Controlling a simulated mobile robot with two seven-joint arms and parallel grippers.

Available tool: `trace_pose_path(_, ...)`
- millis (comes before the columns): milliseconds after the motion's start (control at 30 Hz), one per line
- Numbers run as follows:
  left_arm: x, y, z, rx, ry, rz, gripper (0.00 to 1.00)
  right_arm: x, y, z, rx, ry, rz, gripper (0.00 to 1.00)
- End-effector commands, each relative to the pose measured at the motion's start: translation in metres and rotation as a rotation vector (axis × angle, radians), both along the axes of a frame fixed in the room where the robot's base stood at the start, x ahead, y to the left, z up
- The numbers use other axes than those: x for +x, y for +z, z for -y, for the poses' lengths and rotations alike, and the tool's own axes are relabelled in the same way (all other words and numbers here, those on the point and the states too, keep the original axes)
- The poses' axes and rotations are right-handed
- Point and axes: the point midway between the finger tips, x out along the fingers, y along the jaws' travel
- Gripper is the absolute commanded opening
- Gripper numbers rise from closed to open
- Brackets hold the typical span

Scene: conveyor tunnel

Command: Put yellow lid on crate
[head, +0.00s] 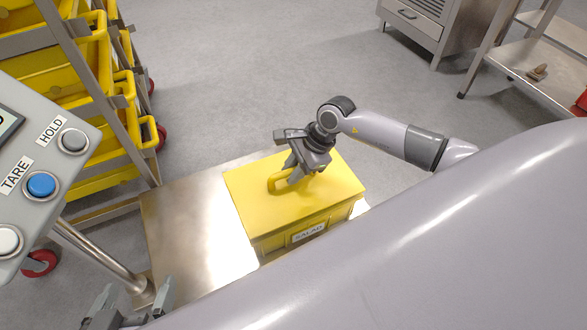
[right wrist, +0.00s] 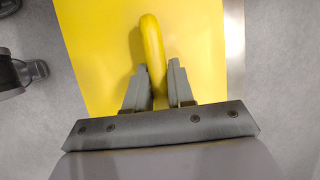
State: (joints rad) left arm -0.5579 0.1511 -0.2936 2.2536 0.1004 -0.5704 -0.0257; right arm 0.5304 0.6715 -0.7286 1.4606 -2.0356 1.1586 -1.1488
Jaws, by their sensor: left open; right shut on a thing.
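The yellow lid (head: 252,180) lies flat over the yellow crate (head: 285,241), which has a label reading "SALAD" on its front. The lid's edges look in line with the crate's rim; whether it is fully seated I cannot tell. My right gripper (head: 290,178) is shut on the lid's yellow handle (head: 275,181). In the right wrist view the fingers (right wrist: 160,88) stand on both sides of the handle (right wrist: 152,45), with the lid (right wrist: 195,40) below. My left gripper (head: 135,298) is open and empty at the lower left of the head view.
The crate stands on a steel table (head: 185,225) with bare room to its left. A scale panel (head: 45,170) with buttons is at the left. A rack of yellow bins (head: 85,85) stands behind it. A steel cart (head: 540,62) is at the upper right.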

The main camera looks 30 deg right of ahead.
Motion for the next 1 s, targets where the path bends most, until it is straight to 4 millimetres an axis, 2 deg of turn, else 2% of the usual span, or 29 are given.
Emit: trace_pose_path(1000, -0.003, -0.025, 0.001, 0.003, -0.004, -0.015, 1.0, 0.0, -0.021, 0.0, 0.0, 0.0, 0.001, 0.0)
